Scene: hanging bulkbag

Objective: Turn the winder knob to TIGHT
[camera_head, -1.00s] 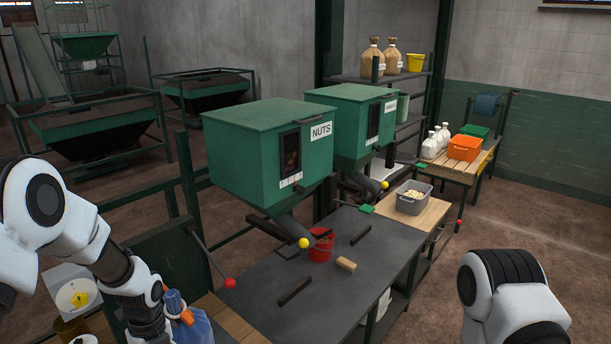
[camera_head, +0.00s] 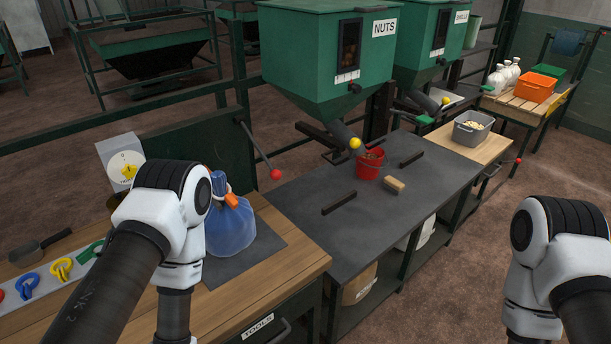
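The winder is a white box with a round dial and a yellow knob (camera_head: 128,171) at the left, behind the wooden bench. Small lettering on the dial is too small to read, so I cannot tell the knob's setting. My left arm comes in from the left, just right of and in front of the winder, and hides part of the area below it. My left gripper is below the picture edge. My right arm is at the lower right, far from the winder, and its gripper is also out of the picture.
A blue bag (camera_head: 230,232) with an orange clip stands on the bench beside my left arm. A scoop (camera_head: 40,247) and coloured hooks (camera_head: 62,269) lie at left. A red-knobbed lever (camera_head: 276,174) rises behind. A red bucket (camera_head: 369,166) stands under the nuts hopper (camera_head: 330,50).

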